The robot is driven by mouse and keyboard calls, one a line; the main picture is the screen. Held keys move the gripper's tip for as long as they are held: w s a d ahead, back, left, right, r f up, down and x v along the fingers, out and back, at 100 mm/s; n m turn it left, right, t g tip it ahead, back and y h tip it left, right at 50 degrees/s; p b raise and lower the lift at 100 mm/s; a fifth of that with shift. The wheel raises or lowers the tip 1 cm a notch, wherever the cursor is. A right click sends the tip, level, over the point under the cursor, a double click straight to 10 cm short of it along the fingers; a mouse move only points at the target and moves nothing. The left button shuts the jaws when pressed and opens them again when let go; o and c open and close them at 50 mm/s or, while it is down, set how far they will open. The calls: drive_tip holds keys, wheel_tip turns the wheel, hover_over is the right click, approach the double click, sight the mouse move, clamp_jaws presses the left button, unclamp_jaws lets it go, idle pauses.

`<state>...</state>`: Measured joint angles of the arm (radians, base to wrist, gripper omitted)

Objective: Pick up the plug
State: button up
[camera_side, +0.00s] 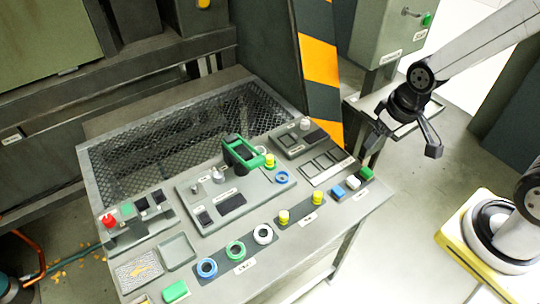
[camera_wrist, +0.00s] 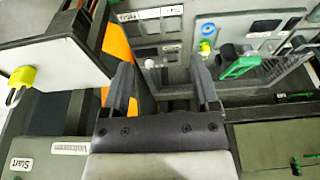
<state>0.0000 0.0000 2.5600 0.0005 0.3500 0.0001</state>
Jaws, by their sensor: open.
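No part is clearly marked as the plug, and I cannot tell which piece it is. Candidates on the panel are a green handle-shaped piece (camera_side: 241,152), a yellow knob (camera_side: 270,160) beside it, and yellow pegs (camera_side: 284,216) near the front edge. Green, white and blue blocks (camera_side: 353,182) sit at the right front. My gripper (camera_side: 404,145) hangs beyond the panel's right end, apart from all of these, fingers spread and empty. In the wrist view, my gripper (camera_wrist: 161,68) has a clear gap between its fingers; the green handle (camera_wrist: 240,66) shows to the right.
The panel table (camera_side: 335,222) also carries blue, green and white rings (camera_side: 236,250), a blue ring (camera_side: 282,177), switches and trays. A mesh-covered bin (camera_side: 130,160) lies behind. A striped post (camera_side: 318,60) and a grey box (camera_side: 385,30) stand near my gripper.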

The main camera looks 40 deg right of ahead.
drive_tip(key=m+g+y, duration=0.1)
drive_tip(key=m+y, duration=0.3)
drive_tip(key=m, duration=1.6)
approach(319, 194)
drive_tip(key=f, duration=0.1)
drive_tip(key=shift+w+a+f+m, duration=0.25)
drive_tip(key=shift+w+f+m, duration=0.2)
drive_tip(key=shift+f+m, duration=0.3)
drive_tip(key=shift+f, duration=0.1)
drive_tip(key=shift+x, duration=1.15)
drive_tip(key=shift+a, duration=0.1)
drive_tip(key=shift+s+x, duration=0.2)
drive_tip(key=shift+x, duration=2.35)
